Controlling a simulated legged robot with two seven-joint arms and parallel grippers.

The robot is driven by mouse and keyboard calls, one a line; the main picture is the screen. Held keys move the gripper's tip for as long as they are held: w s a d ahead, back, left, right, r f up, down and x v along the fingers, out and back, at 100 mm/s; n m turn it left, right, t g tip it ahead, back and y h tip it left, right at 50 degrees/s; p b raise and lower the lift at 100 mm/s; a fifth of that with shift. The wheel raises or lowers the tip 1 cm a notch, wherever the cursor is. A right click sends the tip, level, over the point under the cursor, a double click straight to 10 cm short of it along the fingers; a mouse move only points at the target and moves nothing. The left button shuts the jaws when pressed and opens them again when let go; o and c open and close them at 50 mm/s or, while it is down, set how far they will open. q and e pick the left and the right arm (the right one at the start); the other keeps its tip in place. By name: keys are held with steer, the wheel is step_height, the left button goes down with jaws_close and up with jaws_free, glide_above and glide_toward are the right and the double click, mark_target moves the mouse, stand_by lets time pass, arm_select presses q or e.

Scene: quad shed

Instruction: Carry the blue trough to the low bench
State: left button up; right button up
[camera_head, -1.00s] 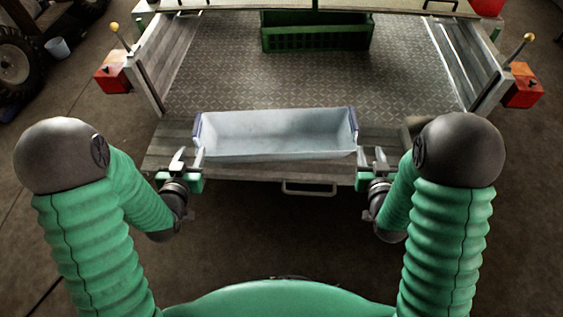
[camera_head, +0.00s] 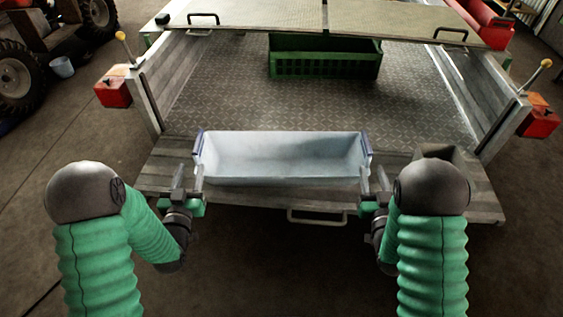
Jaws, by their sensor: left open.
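The pale blue trough (camera_head: 283,158) sits upright and looks empty on the wooden rear ledge (camera_head: 260,198) of a flat bed. It has darker blue end edges. My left gripper (camera_head: 188,182) is open at the trough's left end, its inner finger close to that end. My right gripper (camera_head: 374,182) is at the right end with its fingers apart, the inner one close to the trough. I cannot tell whether either finger touches. I cannot pick out a low bench in this view.
A green slatted crate (camera_head: 324,60) stands at the back of the metal-plated bed (camera_head: 300,108). Side boards flank the bed, with red boxes (camera_head: 113,92) outside. A grey open box (camera_head: 452,157) is partly hidden behind my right arm. A tractor wheel and bucket (camera_head: 62,67) stand at left.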

mark_target(198, 141)
arm_select(q)
steer(key=w, duration=1)
steer(key=shift+w, duration=0.35)
arm_select(e)
steer(key=w, duration=1)
steer(key=shift+w, duration=0.35)
arm_select(q)
steer(key=shift+w+d, duration=0.15)
steer(key=shift+w, duration=0.2)
arm_select(e)
steer(key=shift+w+d, duration=0.1)
steer(key=shift+w, duration=0.25)
arm_select(q)
jaws_close()
arm_select(e)
jaws_close()
arm_select(q)
steer(key=shift+r, duration=0.1)
